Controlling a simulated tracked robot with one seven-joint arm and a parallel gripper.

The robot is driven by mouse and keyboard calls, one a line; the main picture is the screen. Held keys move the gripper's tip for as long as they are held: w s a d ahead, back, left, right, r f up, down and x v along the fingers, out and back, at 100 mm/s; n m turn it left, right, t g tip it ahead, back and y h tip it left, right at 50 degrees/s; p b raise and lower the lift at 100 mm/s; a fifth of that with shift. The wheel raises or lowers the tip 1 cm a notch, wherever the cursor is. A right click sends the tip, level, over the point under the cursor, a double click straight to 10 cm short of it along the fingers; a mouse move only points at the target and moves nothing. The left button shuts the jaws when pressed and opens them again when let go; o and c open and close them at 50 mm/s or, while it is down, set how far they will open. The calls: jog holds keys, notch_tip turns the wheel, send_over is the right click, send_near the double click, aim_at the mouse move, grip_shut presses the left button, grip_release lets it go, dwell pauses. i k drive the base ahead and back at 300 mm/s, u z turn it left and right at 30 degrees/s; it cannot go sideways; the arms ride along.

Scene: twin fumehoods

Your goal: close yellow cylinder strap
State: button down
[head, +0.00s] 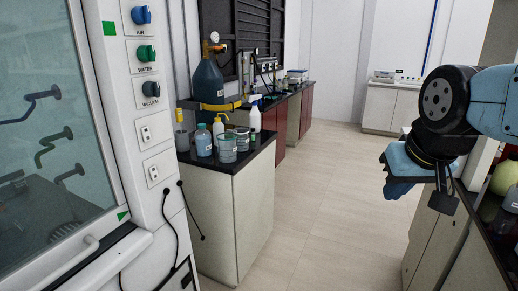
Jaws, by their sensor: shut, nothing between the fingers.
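A blue-grey gas cylinder (208,82) with a brass regulator on top stands at the back left, behind the near cabinet. My gripper (398,187) is at the right of the head view, in the air over the floor and far from the cylinder. It is shut and empty, and my wrist partly hides it.
A cabinet (232,205) with bottles, jars and a spray bottle (255,116) stands before the cylinder. A fumehood (60,130) fills the left. Another counter (490,245) lies at the right, close to my arm. The floor (325,200) between is clear.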

aim_at(223, 107)
jog(key=u, duration=0.05)
jog(key=i, duration=2.2)
jog(key=z, duration=0.75)
jog(key=i, duration=0.65)
jog(key=u, duration=1.2)
